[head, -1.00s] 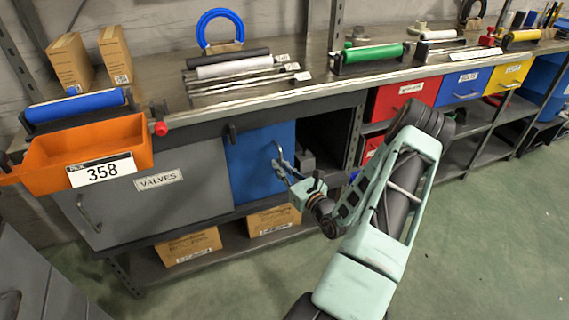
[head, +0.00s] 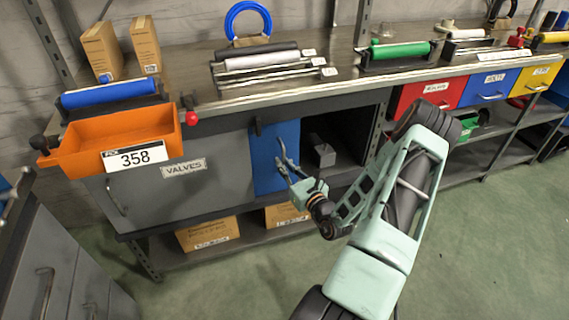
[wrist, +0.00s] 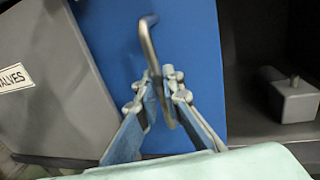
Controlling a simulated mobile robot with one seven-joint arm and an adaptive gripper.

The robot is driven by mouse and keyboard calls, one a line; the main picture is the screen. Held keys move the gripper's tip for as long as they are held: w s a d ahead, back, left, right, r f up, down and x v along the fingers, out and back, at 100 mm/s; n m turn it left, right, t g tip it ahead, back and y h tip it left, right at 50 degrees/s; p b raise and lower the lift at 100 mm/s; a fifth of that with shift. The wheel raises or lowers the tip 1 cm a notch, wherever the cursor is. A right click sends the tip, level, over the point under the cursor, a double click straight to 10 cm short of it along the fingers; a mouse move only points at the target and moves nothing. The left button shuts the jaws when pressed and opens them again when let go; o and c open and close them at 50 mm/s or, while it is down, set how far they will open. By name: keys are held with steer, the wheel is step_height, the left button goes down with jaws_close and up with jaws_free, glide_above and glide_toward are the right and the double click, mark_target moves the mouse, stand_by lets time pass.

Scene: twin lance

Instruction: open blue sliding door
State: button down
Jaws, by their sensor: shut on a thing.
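The blue sliding door (head: 264,150) is in the cabinet under the bench, partly behind the grey door marked VALVES (head: 200,178). Right of the blue door is a dark open gap. My gripper (head: 284,163) is at the door's front, shut on the door handle (wrist: 150,45). In the wrist view my two fingers (wrist: 164,90) close around the lower part of this bent metal bar, whose upper end meets the blue panel. The blue door also fills the middle of the wrist view (wrist: 195,45).
A grey block with a knob (wrist: 295,97) stands inside the open gap. An orange bin labelled 358 (head: 85,150) hangs at the bench's left front. Cardboard boxes (head: 208,233) sit on the low shelf. Red, blue and yellow drawers (head: 423,96) are to the right.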

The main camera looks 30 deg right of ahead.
steer(key=shift+f, duration=0.1)
steer(key=c, duration=2.1)
jaws_free()
steer(key=shift+s, duration=0.15)
steer(key=s, duration=1.1)
steer(key=shift+s+a, duration=0.25)
steer(key=shift+s, duration=0.15)
